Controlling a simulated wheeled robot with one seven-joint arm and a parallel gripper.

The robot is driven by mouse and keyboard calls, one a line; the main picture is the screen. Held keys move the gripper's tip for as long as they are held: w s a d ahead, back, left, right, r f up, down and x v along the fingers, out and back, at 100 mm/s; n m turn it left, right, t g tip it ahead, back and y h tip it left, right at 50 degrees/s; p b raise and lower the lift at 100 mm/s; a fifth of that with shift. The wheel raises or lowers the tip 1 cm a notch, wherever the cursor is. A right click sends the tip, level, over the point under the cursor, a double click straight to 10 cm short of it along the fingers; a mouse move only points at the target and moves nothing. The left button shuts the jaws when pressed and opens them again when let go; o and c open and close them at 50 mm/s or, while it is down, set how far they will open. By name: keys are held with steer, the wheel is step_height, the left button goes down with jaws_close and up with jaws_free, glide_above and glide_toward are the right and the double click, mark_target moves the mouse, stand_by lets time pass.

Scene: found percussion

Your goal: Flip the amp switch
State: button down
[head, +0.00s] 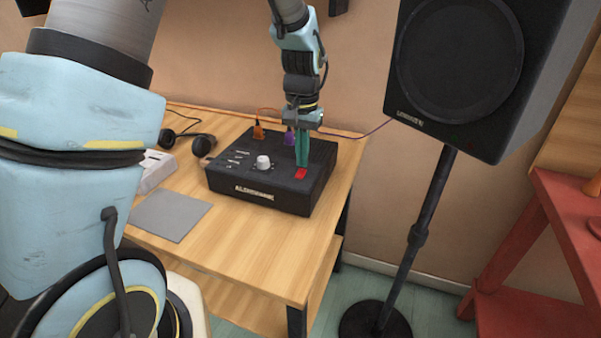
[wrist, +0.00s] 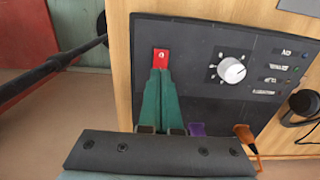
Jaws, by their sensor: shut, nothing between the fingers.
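The black amp box (head: 262,199) sits on the wooden table. Its red switch (head: 301,174) is on the top face at the right, and it also shows in the wrist view (wrist: 161,56). My gripper (head: 301,163) points down over the right part of the amp, its green fingers shut and empty. In the wrist view the fingertips (wrist: 160,72) are right at the edge of the red switch; I cannot tell whether they touch it. A white knob (head: 263,162) stands left of the switch, and it also shows in the wrist view (wrist: 231,70).
An orange plug (head: 258,132) and a purple plug (head: 289,138) stand at the amp's back edge. Black headphones (head: 190,140), a white device (head: 155,170) and a grey sheet (head: 171,214) lie to the left. A speaker (head: 465,70) on a stand is at right. The table's front is clear.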

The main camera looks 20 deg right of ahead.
mark_target(302, 170)
steer(key=shift+f+b, duration=0.4)
steer(key=shift+f, duration=0.3)
steer(key=shift+r, duration=0.1)
steer(key=shift+r+p, duration=2.9)
steer(key=shift+r, duration=0.6)
steer(key=s+a+r+n, duration=0.1)
steer(key=a+n, duration=0.1)
steer(key=a, duration=0.8)
steer(key=s+a+r+n+t, duration=0.1)
steer(key=a+r+n, duration=0.1)
steer(key=a, duration=0.8)
steer(key=s+a+r+n, duration=0.1)
steer(key=s+a+n, duration=0.1)
steer(key=a, duration=0.8)
steer(key=shift+r+n+t, duration=0.2)
steer(key=shift+n+t, duration=0.1)
steer(key=shift+n, duration=0.4)
